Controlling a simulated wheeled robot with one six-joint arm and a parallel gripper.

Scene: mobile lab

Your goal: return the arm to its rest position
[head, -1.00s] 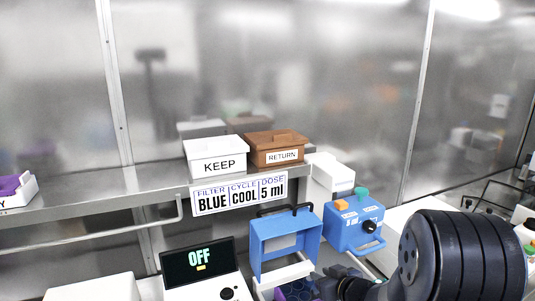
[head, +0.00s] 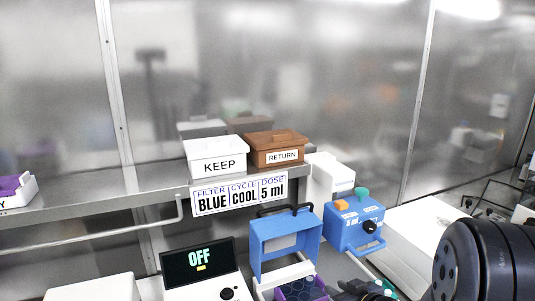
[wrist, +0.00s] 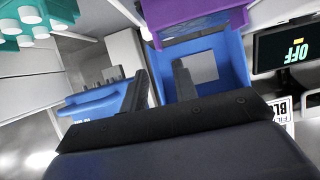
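My arm shows as a large dark joint at the lower right of the head view. My gripper (head: 362,292) is partly seen at the bottom edge there, just right of the blue open-fronted box (head: 287,238). In the wrist view my gripper (wrist: 163,88) has its two dark fingers apart, with nothing seen between them. The wrist view looks upside down at the blue box (wrist: 232,72), a purple rack (wrist: 195,20) and a teal rack with white caps (wrist: 40,18).
A blue device with a black knob (head: 354,225) stands right of the box. A screen reading OFF (head: 198,262) stands to its left. The shelf (head: 95,195) holds KEEP (head: 216,158) and RETURN (head: 277,150) bins. The white surface at right (head: 425,235) has clear room.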

